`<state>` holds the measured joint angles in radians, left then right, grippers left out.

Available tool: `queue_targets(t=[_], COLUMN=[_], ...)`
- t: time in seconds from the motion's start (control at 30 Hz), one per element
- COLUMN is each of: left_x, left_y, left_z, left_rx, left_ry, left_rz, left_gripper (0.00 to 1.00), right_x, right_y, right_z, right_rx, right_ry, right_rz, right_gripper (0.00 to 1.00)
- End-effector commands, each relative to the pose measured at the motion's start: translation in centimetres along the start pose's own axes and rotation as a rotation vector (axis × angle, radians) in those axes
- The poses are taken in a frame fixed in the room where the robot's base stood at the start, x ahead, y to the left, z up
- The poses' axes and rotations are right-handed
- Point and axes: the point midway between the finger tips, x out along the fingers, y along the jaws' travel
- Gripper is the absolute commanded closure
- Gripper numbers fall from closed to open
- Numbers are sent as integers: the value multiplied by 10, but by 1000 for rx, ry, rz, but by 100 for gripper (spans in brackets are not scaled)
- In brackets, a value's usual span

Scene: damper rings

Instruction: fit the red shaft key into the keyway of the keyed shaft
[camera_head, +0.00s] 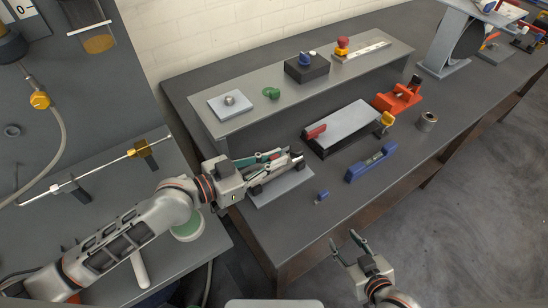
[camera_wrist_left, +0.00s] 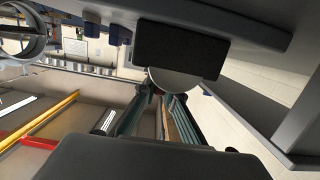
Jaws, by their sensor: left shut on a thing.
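My left gripper (camera_head: 292,159) reaches in from the left over a grey base plate (camera_head: 287,190) with black blocks. It is shut on the red shaft key, which is mostly hidden between the fingers; only a small dark reddish bit (camera_wrist_left: 157,93) shows at the fingertips in the left wrist view. The keyed shaft's round grey end (camera_wrist_left: 180,80) shows just past the fingertips, beside a black block (camera_wrist_left: 178,52). In the head view the gripper covers most of the shaft. I cannot see the keyway or whether the key touches it. My right gripper (camera_head: 345,242) is open and empty off the table's front edge.
A raised grey shelf (camera_head: 335,82) stands behind. To the right are a black tray (camera_head: 318,146) with a grey plate, a blue level-like block (camera_head: 371,164), a red fixture (camera_head: 398,95) and a metal ring (camera_head: 427,121). A small blue piece (camera_head: 321,197) lies near the front edge.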

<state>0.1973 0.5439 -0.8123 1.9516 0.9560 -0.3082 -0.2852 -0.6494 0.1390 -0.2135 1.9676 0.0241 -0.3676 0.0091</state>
Motion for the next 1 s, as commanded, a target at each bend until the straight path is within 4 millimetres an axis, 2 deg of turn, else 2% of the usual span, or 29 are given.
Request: queue_targets(t=[0.57,0.6,0.67,1.0], left_x=[1,1,1,1], left_y=[0,0,0,0], left_z=[6,6,6,5], left_rx=[0,0,0,0], left_ry=[0,-1,-1,0], left_rz=[0,0,0,0], left_gripper=[100,82,70,70], right_x=[3,3,3,3], right_y=[-1,-1,-1,2], right_z=[9,9,9,5], right_rx=[0,0,0,-5], right_ry=[-9,-9,-9,-3], right_rz=[-1,0,0,3], right_gripper=[60,60,60,60])
